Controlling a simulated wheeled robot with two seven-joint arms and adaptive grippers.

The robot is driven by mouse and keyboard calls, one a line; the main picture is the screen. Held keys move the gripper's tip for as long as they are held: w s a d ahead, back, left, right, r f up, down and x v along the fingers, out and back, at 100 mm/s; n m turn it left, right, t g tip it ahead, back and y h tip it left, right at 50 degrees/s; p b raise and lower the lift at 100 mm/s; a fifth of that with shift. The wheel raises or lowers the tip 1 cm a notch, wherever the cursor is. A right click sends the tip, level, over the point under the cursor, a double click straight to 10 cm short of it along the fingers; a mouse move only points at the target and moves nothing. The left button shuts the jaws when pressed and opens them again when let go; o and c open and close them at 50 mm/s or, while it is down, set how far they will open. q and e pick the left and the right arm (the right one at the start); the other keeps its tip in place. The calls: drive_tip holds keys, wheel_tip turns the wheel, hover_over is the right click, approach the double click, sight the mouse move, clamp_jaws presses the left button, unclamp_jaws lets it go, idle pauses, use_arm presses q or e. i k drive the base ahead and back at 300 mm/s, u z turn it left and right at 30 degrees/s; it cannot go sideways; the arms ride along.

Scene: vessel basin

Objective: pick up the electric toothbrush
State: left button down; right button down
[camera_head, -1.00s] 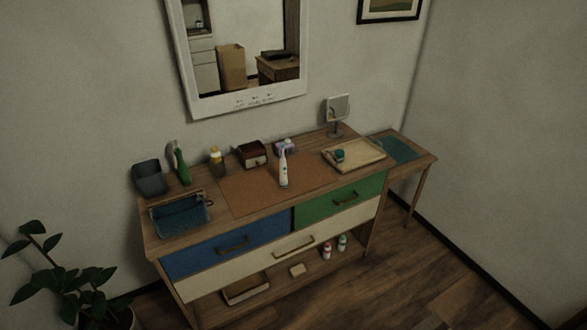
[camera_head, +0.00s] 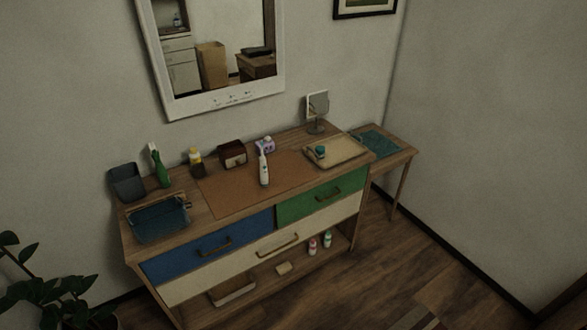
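A white upright electric toothbrush (camera_head: 264,170) stands on the brown mat (camera_head: 225,187) on top of the wooden dresser, near the mat's middle. A green item with a white top (camera_head: 159,167) stands at the dresser's back left; it may be a brush, but it is too small to be sure. Neither of my grippers is in view, and nothing touches the white toothbrush.
The dresser top also holds a dark bin (camera_head: 127,183), a teal basket (camera_head: 160,223), a yellow-capped bottle (camera_head: 195,158), a brown box (camera_head: 232,153), a tray (camera_head: 346,152) and a small mirror (camera_head: 317,108). A plant (camera_head: 50,300) stands lower left. Floor at right is largely open.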

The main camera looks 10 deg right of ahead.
sight(264, 175)
drive_tip(key=i, duration=1)
drive_tip(key=u, duration=0.15)
